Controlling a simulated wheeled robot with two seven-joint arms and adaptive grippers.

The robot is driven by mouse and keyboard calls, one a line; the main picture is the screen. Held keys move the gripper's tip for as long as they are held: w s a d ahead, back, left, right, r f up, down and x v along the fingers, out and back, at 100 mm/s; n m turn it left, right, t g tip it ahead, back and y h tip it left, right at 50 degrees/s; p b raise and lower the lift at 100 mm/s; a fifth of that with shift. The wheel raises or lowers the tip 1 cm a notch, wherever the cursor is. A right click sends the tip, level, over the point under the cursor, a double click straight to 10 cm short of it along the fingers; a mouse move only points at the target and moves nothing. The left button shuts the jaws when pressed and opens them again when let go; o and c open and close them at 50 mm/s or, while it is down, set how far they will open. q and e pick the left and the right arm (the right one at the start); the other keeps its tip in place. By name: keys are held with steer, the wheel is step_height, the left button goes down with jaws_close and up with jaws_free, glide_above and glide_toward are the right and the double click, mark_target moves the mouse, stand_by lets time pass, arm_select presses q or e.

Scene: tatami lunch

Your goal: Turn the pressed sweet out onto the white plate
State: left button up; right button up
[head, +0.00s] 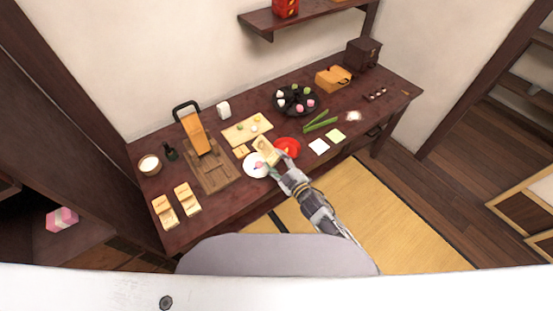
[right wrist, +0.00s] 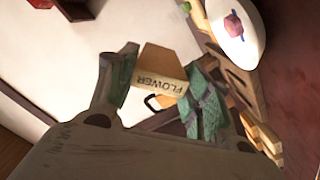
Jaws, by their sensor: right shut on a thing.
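The white plate (head: 249,171) lies near the table's front edge, with a small pink sweet (head: 259,165) on it. In the right wrist view the plate (right wrist: 248,52) is at the top right, and the sweet (right wrist: 233,25) looks like a pink-purple block. My right gripper (head: 272,157) is just right of the plate. It is shut on a pale wooden mould (head: 262,145), held above the table. In the right wrist view this mould (right wrist: 160,68) reads "FLOWER" and sits between green finger pads. Its cavity is hidden. My left gripper is out of view.
A red dish (head: 290,144) is close right of my gripper. Behind are a board of sweets (head: 238,134) and a dark round tray (head: 296,111). White and yellow squares (head: 319,146) lie right.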

steer(key=m+p, duration=0.1)
steer(key=r+m+p, duration=0.1)
steer(key=m, duration=0.1)
steer(key=shift+a, duration=0.1)
steer(key=m+p, duration=0.2)
steer(key=m, duration=0.1)
steer(key=shift+s+r+g+p, duration=0.1)
steer(key=shift+r+g+p, duration=0.1)
steer(key=shift+g+p, duration=0.1)
steer(key=shift+a+m+p, duration=0.1)
steer(key=shift+m+p, duration=0.2)
steer(key=shift+m, duration=0.5)
steer(key=shift+a+f, duration=0.1)
steer(key=shift+f, duration=0.05)
